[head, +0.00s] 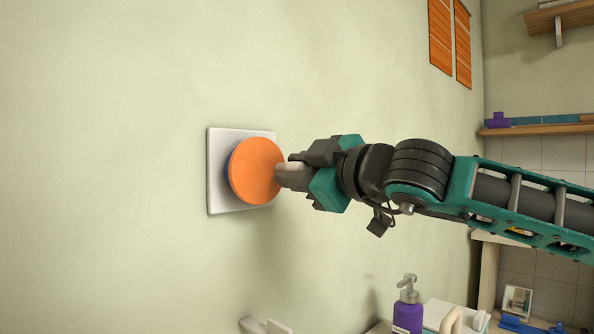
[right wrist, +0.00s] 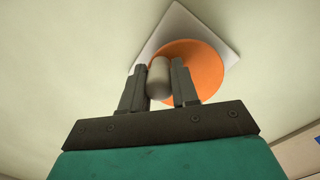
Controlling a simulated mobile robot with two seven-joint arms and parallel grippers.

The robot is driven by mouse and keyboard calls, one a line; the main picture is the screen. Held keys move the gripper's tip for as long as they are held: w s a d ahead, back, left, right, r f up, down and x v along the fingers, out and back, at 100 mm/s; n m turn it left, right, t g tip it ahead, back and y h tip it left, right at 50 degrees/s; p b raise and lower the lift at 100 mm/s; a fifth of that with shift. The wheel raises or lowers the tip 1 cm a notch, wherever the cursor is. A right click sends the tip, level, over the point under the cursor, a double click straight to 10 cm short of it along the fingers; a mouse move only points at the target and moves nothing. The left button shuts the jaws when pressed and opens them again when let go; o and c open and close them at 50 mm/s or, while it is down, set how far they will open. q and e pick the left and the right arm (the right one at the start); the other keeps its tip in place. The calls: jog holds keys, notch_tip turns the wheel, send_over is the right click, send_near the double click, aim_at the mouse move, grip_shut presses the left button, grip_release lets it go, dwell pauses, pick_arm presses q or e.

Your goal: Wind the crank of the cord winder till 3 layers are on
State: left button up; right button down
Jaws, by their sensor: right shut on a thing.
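The cord winder is on the wall, with a white square back plate (head: 222,175) and a round orange disc (head: 255,170) in front of it. My right gripper (head: 283,174) is at the right side of the disc. In the right wrist view its two fingers (right wrist: 160,84) are shut on a pale grey crank knob (right wrist: 159,76) that stands out from the orange disc (right wrist: 203,68). The white plate (right wrist: 178,28) shows behind the disc there. My left gripper is not in view.
A purple pump bottle (head: 408,312) stands low on the right, below my right arm. A wooden shelf (head: 540,130) with boxes is on the far right wall. Orange slatted panels (head: 440,36) hang high on the wall. The wall left of the winder is bare.

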jog(key=c, duration=0.8)
grip_release()
jog(key=shift+c, duration=0.2)
jog(key=v, duration=1.3)
